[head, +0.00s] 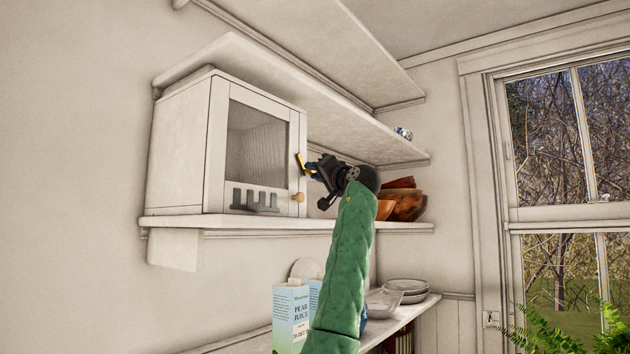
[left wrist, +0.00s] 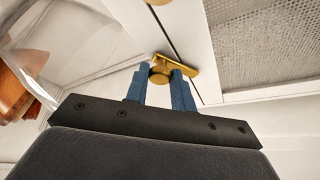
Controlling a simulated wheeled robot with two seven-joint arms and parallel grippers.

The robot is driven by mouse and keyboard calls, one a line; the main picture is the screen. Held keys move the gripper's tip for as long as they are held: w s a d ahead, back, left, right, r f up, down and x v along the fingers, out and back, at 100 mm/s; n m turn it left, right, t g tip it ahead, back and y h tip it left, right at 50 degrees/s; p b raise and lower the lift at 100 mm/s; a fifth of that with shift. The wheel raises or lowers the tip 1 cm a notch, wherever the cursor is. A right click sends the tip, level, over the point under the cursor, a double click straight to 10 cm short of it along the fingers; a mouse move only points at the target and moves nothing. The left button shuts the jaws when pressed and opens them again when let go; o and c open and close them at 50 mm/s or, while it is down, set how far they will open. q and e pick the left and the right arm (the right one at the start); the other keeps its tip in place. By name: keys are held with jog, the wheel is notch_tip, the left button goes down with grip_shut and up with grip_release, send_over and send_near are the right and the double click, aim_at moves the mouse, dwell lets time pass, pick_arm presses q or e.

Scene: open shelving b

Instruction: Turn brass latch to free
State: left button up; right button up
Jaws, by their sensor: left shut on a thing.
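A white cabinet (head: 180,140) with a mesh-panelled door stands on the middle shelf. The brass latch (head: 301,164) is at the right edge of its door. In the left wrist view the latch (left wrist: 178,64) lies slantwise across the seam between door and frame, its round knob between my blue fingers. My left gripper (head: 309,170) is shut on the latch; it also shows in the left wrist view (left wrist: 166,82). A brass door knob (head: 298,197) sits below the latch in the head view. The right gripper is not in view.
Wooden bowls (head: 405,203) stand on the same shelf, right of my left gripper. A window (head: 560,160) is at right.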

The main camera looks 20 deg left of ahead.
pick_arm(q)
jog(key=m+h, duration=0.1)
jog(key=m, duration=0.2)
jog(key=m+h+b, duration=0.1)
jog(key=m+h, duration=0.1)
jog(key=m, duration=0.2)
jog(key=shift+s+r+m+t+b, duration=0.1)
jog(key=shift+r+m+t+b, duration=0.05)
jog(key=shift+m+t+b, duration=0.15)
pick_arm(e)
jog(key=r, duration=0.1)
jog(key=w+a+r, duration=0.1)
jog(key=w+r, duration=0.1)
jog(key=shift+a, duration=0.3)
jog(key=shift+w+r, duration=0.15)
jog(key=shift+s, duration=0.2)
pick_arm(q)
jog(key=o, duration=1)
jog(key=shift+d, duration=0.1)
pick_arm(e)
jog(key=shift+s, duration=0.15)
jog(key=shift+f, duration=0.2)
